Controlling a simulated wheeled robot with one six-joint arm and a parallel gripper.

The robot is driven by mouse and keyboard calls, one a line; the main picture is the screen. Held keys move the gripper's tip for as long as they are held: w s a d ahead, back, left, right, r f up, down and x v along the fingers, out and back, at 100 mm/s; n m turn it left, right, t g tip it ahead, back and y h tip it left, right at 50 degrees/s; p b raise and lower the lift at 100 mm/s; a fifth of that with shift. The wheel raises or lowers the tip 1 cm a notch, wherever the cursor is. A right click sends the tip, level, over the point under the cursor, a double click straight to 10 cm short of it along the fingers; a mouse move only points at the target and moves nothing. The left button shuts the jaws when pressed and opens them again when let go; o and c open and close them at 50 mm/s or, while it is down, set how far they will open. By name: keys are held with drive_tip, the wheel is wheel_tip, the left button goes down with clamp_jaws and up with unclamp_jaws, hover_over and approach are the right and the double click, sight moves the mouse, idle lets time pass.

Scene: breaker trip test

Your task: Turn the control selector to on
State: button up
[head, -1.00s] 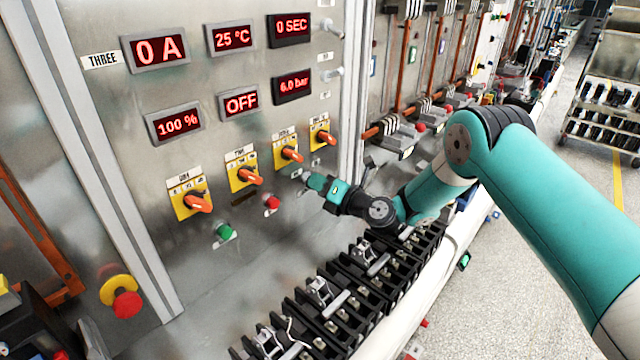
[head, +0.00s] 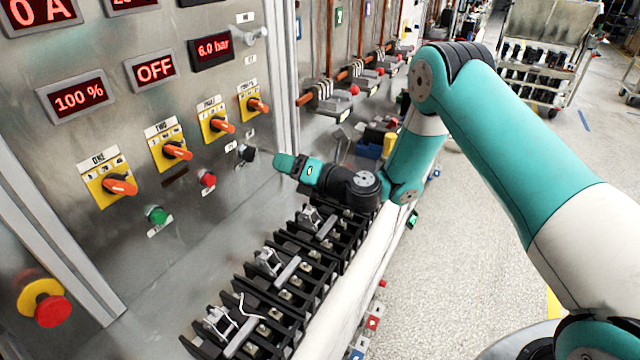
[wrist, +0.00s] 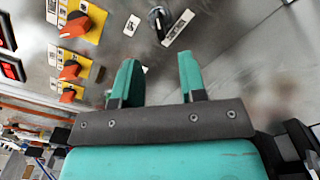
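A small black knob (head: 246,153) with white labels sits on the metal panel, right of a red button. It also shows in the wrist view (wrist: 158,24), beyond my fingertips. I cannot read its labels, so I cannot tell for sure that it is the control selector. Orange-handled selectors on yellow plates, such as the one marked ONE (head: 118,185), run in a row above it. My gripper (head: 281,164) is just right of the black knob and apart from it. In the wrist view its two teal fingers (wrist: 160,68) are spread with nothing between them.
Red displays include one reading OFF (head: 155,69). A green button (head: 156,215), a red button (head: 207,179) and a red-and-yellow emergency stop (head: 48,304) are on the panel side. A row of black terminal blocks (head: 290,285) lies below my gripper.

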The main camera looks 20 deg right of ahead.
drive_tip(key=b+v, duration=0.7)
drive_tip(key=b, duration=0.5)
drive_tip(key=shift+s+d+f, duration=0.15)
drive_tip(key=shift+s+d, duration=0.1)
drive_tip(key=shift+d, duration=0.1)
drive_tip(key=shift+s+d+b, duration=0.25)
drive_tip(key=shift+s+b, duration=0.05)
drive_tip(key=shift+s, duration=0.05)
